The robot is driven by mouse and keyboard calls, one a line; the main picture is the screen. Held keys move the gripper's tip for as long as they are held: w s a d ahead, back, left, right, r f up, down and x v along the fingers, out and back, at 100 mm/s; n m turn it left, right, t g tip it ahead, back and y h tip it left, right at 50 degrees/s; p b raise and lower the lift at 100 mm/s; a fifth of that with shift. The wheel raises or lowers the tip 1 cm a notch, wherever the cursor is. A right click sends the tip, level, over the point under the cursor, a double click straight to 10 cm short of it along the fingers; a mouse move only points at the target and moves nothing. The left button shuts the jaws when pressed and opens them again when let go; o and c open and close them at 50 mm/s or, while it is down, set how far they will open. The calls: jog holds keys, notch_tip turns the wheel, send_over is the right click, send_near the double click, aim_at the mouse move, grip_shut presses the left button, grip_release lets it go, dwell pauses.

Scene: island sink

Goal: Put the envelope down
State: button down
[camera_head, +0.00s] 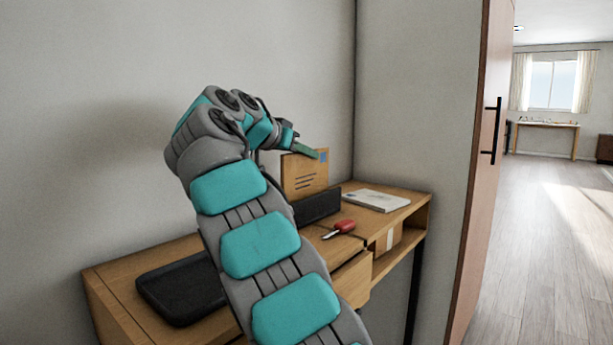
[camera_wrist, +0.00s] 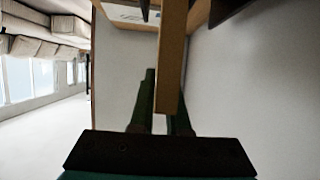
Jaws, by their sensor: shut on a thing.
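The envelope (camera_head: 304,179) is tan, with dark lines and a blue stamp at its upper right corner. It stands upright above the back of the desk (camera_head: 130,268). My gripper (camera_head: 312,153) is shut on its top edge. In the wrist view the envelope (camera_wrist: 172,60) shows edge-on between the fingers (camera_wrist: 163,112). In the head view its lower edge meets the top of a black box-shaped holder (camera_head: 318,207). I cannot tell whether it is inside, behind or just above that holder.
A black tray (camera_head: 180,290) lies on the desk's left part. A red-handled tool (camera_head: 341,228) lies in front of the holder, and a pale booklet (camera_head: 375,200) lies at right. A box (camera_head: 388,240) sits in the open compartment below. A wall and a tall wooden door (camera_head: 480,170) bound the right side.

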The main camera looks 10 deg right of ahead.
aim_at(306, 167)
jog(key=shift+f+b, duration=0.6)
jog(key=shift+f, duration=1.2)
jog(key=shift+f, duration=0.2)
jog(key=c, duration=0.9)
grip_release()
jog(key=shift+r, duration=0.1)
jog(key=shift+s+a+r, duration=0.1)
jog(key=shift+a+r, duration=0.05)
jog(key=shift+r, duration=0.1)
jog(key=p+v, duration=0.1)
jog(key=v, duration=0.9)
jog(key=shift+s+a+r, duration=0.1)
jog(key=shift+a+r, duration=0.1)
jog(key=shift+r, duration=0.05)
jog(key=shift+s+a+r, duration=0.1)
jog(key=shift+s+a, duration=0.2)
jog(key=shift+a, duration=0.1)
